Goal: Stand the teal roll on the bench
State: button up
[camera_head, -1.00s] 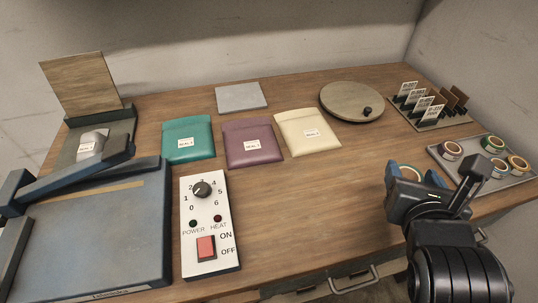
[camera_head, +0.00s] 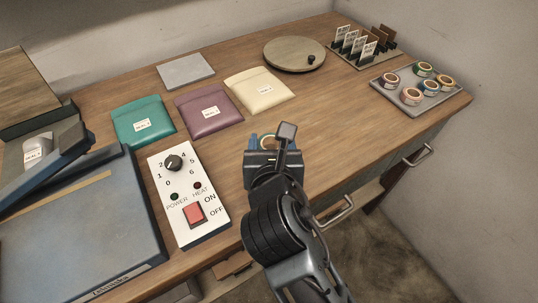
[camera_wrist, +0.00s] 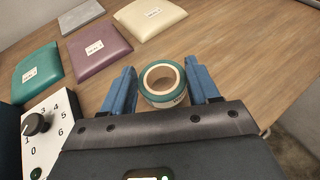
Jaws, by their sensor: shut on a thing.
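The teal roll (camera_wrist: 148,95) is a ring with a teal outer band, a pale core and some dark print on its side. In the wrist view it sits between the two blue fingers of my gripper (camera_wrist: 161,70), which is shut on it. Its open hole faces the wrist camera. In the head view my gripper (camera_head: 262,146) is over the front of the wooden bench (camera_head: 330,105), right of the control box, and mostly hides the roll. I cannot tell whether the roll touches the bench top.
A tray (camera_head: 408,101) with several other rolls is at the right. Teal (camera_head: 142,120), purple (camera_head: 208,110) and cream (camera_head: 260,90) pouches lie left of and behind my gripper. The control box (camera_head: 188,195) stands at the left. Bare bench lies between the cream pouch and the tray.

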jog(key=shift+a+f, duration=0.2)
jog(key=shift+f, duration=1.9)
jog(key=o, duration=1)
jog(key=shift+f, duration=0.15)
jog(key=shift+o, duration=0.2)
